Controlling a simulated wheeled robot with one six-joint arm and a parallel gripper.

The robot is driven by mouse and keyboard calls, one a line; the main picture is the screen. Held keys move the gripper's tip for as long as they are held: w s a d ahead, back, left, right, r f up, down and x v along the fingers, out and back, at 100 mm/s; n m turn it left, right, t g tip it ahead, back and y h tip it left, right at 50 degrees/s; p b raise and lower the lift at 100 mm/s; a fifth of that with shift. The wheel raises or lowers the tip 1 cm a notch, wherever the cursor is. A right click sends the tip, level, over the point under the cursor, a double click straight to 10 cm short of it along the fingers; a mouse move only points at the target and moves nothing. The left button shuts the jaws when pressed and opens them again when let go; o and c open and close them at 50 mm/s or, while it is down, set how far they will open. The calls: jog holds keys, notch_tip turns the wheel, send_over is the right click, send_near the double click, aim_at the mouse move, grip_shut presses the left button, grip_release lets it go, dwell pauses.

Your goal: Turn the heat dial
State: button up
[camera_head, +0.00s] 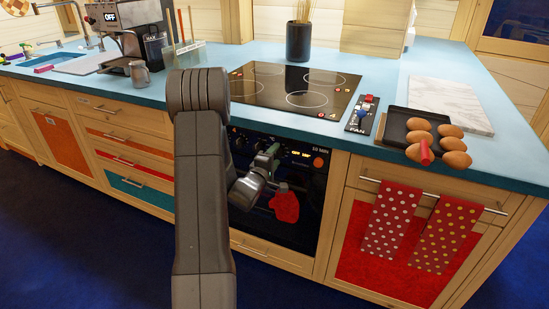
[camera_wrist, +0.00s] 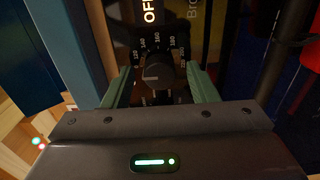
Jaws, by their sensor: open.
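The heat dial (camera_wrist: 156,72) is a round black knob with a pale pointer mark, ringed by temperature numbers. In the wrist view it sits between the two green fingers of my gripper (camera_wrist: 158,80). The fingers are open, one on each side of the knob, with a visible gap; I cannot tell whether either touches it. In the head view my gripper (camera_head: 267,156) is at the control panel of the black oven (camera_head: 300,205), and the dial there is not clearly seen behind it. A lit "OFF" display (camera_wrist: 150,12) shows beside the dial.
A red-orange knob (camera_head: 318,162) is to the right on the panel. A red mitt-shaped item (camera_head: 285,207) is on the oven front below my gripper. Dotted red towels (camera_head: 392,215) hang to the right. The cooktop (camera_head: 290,90) and a tray with several eggs (camera_head: 398,128) are above.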

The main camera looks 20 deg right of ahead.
jog(key=v, duration=1.3)
jog(key=shift+s+a, duration=0.25)
jog(key=shift+w+d, duration=0.1)
jog(key=x, duration=1.3)
jog(key=shift+w+d, duration=0.2)
jog(key=shift+w, duration=0.05)
